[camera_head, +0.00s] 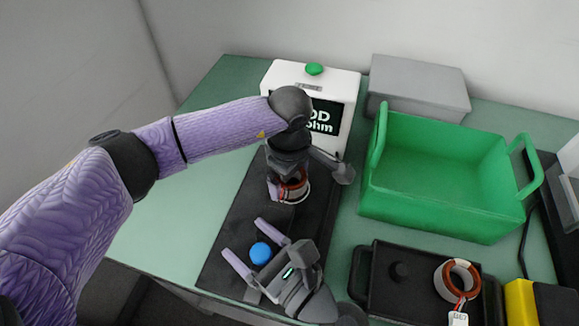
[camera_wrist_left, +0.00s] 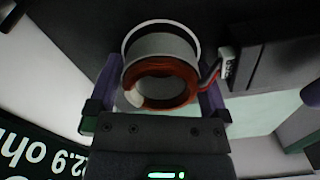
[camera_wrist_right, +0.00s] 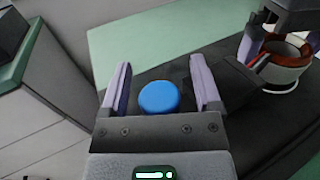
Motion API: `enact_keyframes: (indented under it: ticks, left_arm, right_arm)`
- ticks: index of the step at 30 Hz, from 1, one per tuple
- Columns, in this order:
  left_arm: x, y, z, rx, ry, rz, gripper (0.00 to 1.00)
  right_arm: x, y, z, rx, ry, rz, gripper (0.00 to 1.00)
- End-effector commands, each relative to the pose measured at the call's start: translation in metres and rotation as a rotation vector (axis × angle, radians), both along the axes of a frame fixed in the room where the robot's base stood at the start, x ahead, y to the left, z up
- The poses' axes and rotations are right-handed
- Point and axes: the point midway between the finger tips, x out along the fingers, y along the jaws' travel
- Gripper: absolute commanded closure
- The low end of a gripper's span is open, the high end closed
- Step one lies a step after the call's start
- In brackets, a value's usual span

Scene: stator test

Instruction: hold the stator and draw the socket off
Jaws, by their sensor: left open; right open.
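The stator (camera_head: 293,190), a ring with copper-brown windings and a pale rim, stands on the black base below my left gripper (camera_head: 290,178). In the left wrist view the stator (camera_wrist_left: 160,50) lies between the two open fingers. Its red and dark leads run to a white plug at the dark socket block (camera_wrist_left: 275,58).
A white tester (camera_head: 305,78) with a green button stands behind the base. An empty green crate (camera_head: 440,205) is to the right, with a grey box (camera_head: 418,85) behind. A black tray (camera_head: 400,300) holds another stator (camera_head: 458,280). The green table is clear at left.

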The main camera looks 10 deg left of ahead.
Motion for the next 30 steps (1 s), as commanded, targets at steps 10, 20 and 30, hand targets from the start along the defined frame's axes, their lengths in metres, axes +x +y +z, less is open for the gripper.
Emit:
enact_keyframes:
  ticks: [10, 20, 30]
  left_arm:
    - [0.0000, -0.0001, 0.0004, 0.000, 0.000, -0.001, 0.44]
    - [0.0000, -0.0001, 0.0007, 0.000, 0.000, -0.001, 0.97]
    - [0.0000, -0.0001, 0.0009, 0.000, 0.000, -0.001, 0.97]
  right_arm:
    - [0.0000, 0.0000, 0.0000, 0.000, 0.000, 0.000, 0.19]
    - [0.0000, 0.0000, 0.0001, 0.000, 0.000, 0.000, 0.36]
    - [0.0001, 0.0000, 0.0001, 0.000, 0.000, 0.000, 1.00]
